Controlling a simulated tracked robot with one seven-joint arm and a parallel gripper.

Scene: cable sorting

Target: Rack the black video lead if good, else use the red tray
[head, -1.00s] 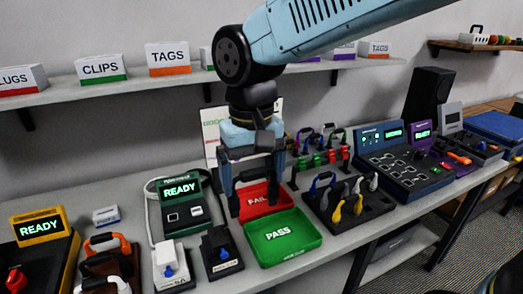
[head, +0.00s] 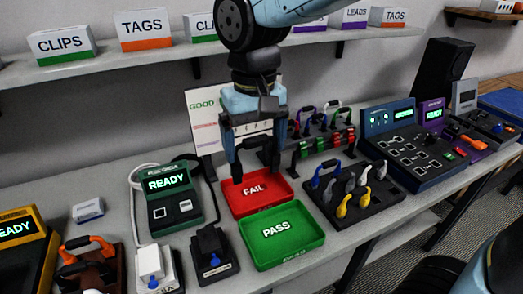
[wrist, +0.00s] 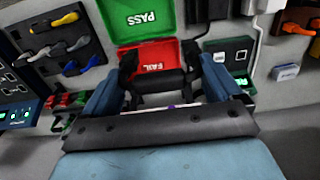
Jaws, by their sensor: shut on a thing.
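My gripper (head: 255,165) points down above the back part of the red FAIL tray (head: 277,196). In the wrist view the gripper (wrist: 155,85) is shut on a dark, arched thing (wrist: 157,77), which looks like the black video lead; its ends are hard to make out. The red tray also shows beyond it in the wrist view (wrist: 175,52). No lead shows in the visible part of the red tray. The rack (head: 320,145), with several coloured leads and red and green clips, stands right of my gripper.
A green PASS tray (head: 312,238) lies in front of the red tray. A green READY tester (head: 174,212) and a black socket block (head: 214,255) stand to the left. A black holder (head: 375,210) with several coloured leads lies to the right. A GOOD board (head: 203,125) stands behind.

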